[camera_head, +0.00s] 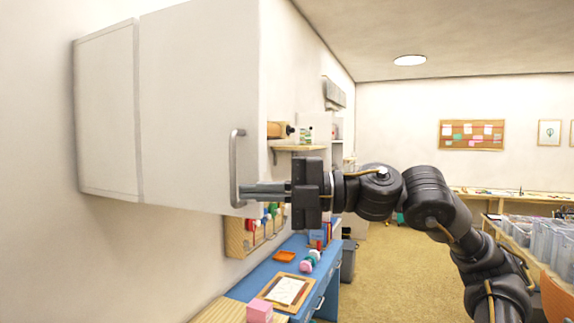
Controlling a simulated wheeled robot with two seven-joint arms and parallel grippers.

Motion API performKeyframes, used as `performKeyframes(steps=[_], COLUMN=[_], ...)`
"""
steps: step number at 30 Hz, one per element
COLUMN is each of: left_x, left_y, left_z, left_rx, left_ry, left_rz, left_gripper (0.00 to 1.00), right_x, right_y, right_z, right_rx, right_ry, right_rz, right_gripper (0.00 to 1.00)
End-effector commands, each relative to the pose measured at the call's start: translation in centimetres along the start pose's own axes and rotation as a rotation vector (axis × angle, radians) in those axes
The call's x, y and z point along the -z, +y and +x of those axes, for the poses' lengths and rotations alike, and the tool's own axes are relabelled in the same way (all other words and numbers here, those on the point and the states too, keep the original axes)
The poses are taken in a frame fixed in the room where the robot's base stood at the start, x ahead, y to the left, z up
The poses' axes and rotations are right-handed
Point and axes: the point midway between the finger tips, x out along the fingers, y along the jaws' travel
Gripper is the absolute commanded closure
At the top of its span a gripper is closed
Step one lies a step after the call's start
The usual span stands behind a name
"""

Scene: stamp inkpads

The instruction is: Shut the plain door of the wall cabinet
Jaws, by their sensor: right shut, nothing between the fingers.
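The white wall cabinet (105,115) hangs on the left wall. Its plain white door (190,90) stands open, swung well out from the cabinet's front, with its outer face toward me. A grey upright bar handle (234,160) is near the door's free edge. My right gripper (248,189) comes in from the right, its fingers shut and empty, with the tips at the lower part of the handle. I cannot tell whether they touch it. The inside of the cabinet is hidden. My left gripper is not in view.
A small shelf (297,148) is on the wall beyond the door. Clear bins (530,235) stand at the right. The floor between is open.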

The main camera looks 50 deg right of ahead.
Motion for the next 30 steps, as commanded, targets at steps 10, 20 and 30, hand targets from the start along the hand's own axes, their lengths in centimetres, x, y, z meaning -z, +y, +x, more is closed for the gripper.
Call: performKeyframes(steps=[10, 20, 30], left_x=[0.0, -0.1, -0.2], left_y=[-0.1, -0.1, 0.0], left_z=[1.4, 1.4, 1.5], left_rx=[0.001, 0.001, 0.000], left_ry=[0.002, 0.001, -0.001], left_rz=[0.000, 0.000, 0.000], left_gripper=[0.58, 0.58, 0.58], right_x=[-3.6, -3.9, -4.9], right_y=[-0.2, -0.1, -0.2], right_z=[-1.1, -1.2, -1.9], right_rx=[0.002, 0.001, 0.003], right_ry=[-0.002, -0.002, 0.025], right_rz=[0.001, 0.001, 0.003], right_gripper=[1.00, 1.00, 1.00])
